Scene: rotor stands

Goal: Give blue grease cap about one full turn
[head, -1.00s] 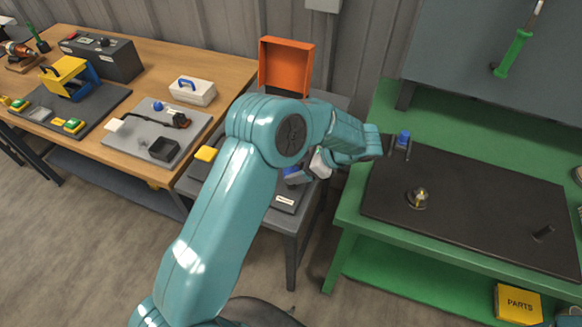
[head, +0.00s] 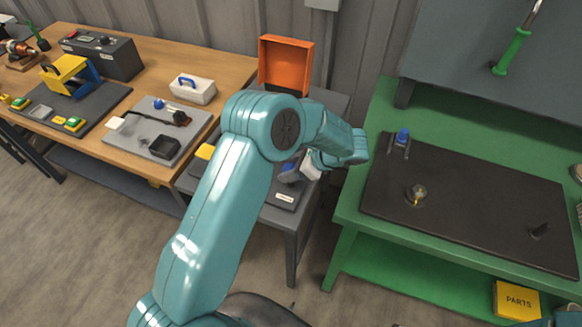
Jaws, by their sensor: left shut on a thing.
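The blue grease cap (head: 290,173) shows in part over the dark mat on the small grey table, under my left arm. My left gripper (head: 298,173) reaches back under its own wrist, with a white part beside it, and is shut on the blue cap. The fingertips and much of the cap are hidden by the arm.
A green bench (head: 352,190) with a black mat stands at right, bearing a small fork with a blue knob (head: 403,136) and a round metal piece (head: 416,194). An open orange box (head: 286,62) is behind. A wooden bench (head: 222,70) is at left.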

